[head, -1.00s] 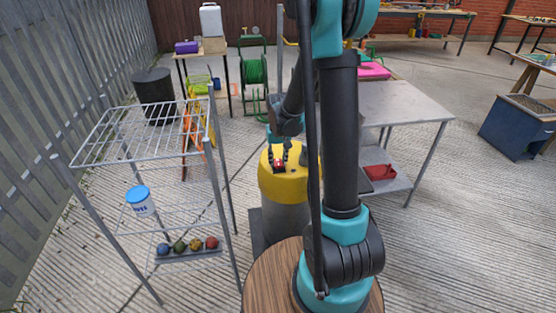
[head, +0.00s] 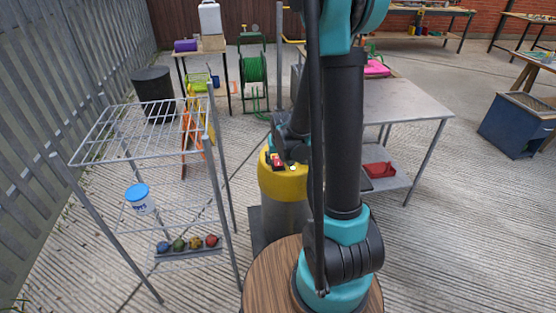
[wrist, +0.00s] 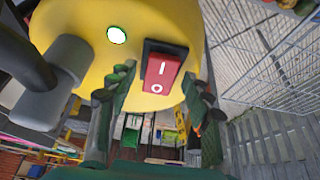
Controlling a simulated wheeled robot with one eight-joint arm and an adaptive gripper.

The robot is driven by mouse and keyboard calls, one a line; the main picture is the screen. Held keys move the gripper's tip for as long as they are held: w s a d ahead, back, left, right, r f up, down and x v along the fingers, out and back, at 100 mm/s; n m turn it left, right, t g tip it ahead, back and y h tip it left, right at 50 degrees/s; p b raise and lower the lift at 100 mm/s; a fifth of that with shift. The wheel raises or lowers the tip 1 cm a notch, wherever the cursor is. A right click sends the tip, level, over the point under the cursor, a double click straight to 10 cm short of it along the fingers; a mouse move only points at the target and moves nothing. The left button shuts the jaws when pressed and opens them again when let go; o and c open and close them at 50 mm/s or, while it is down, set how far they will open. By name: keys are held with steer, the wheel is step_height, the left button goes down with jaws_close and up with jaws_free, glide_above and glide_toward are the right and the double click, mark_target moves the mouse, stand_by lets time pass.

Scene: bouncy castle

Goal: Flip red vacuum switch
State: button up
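The vacuum (head: 284,183) has a yellow top on a grey drum and stands behind my arm in the head view. Its red switch (head: 277,160) sits on the yellow top in a black frame. In the wrist view the switch (wrist: 163,72) shows I and O marks; I cannot tell which side is pressed. A round white light (wrist: 117,35) shows left of it. My gripper (wrist: 158,88) is open, with one green finger on each side of the switch's lower end. It holds nothing, and contact is unclear. In the head view my arm hides most of the gripper.
A wire rack (head: 140,135) with a white tub and several balls stands at the left. A metal table (head: 405,103) stands right of the vacuum. A green hose reel (head: 252,70) is behind. In the wrist view a grey hose fitting (wrist: 50,90) lies close on the left.

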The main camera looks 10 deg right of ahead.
steer(key=shift+r, duration=0.15)
steer(key=v, duration=1.1)
steer(key=shift+s+r, duration=0.2)
steer(key=shift+r, duration=0.1)
stand_by(0.4)
